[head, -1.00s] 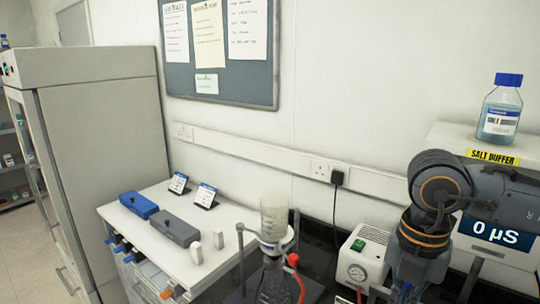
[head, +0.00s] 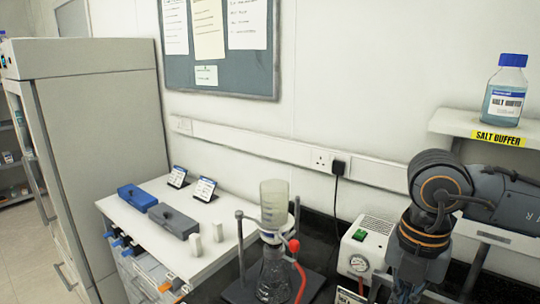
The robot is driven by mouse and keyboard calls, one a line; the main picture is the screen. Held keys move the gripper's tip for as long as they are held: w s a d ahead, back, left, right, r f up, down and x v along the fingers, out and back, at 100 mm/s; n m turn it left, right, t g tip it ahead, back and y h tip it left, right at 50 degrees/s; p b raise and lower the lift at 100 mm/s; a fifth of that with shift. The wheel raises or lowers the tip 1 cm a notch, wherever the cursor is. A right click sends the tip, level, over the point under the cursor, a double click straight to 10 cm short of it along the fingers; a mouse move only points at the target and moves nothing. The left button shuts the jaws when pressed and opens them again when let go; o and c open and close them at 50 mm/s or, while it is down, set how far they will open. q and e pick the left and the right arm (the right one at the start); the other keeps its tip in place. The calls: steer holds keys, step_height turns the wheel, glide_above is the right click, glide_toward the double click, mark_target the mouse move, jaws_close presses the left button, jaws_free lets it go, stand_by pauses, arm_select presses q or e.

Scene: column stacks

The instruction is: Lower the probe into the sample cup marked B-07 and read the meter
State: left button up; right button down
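My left arm and gripper are not in view. No probe, sample cup or B-07 mark can be made out. No meter display shows now; my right arm covers part of the area at the right.
A blue-capped bottle (head: 504,92) stands on a shelf (head: 460,122) tagged SALT BUFFER. A filter flask (head: 272,275) under a funnel (head: 273,203) stands left of a white pump box (head: 362,245). A white bench (head: 225,215) holds blue and grey boxes.

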step_height(320, 180, up, 7)
steer(key=p, duration=0.3)
stand_by(0.5)
steer(key=shift+r, duration=0.1)
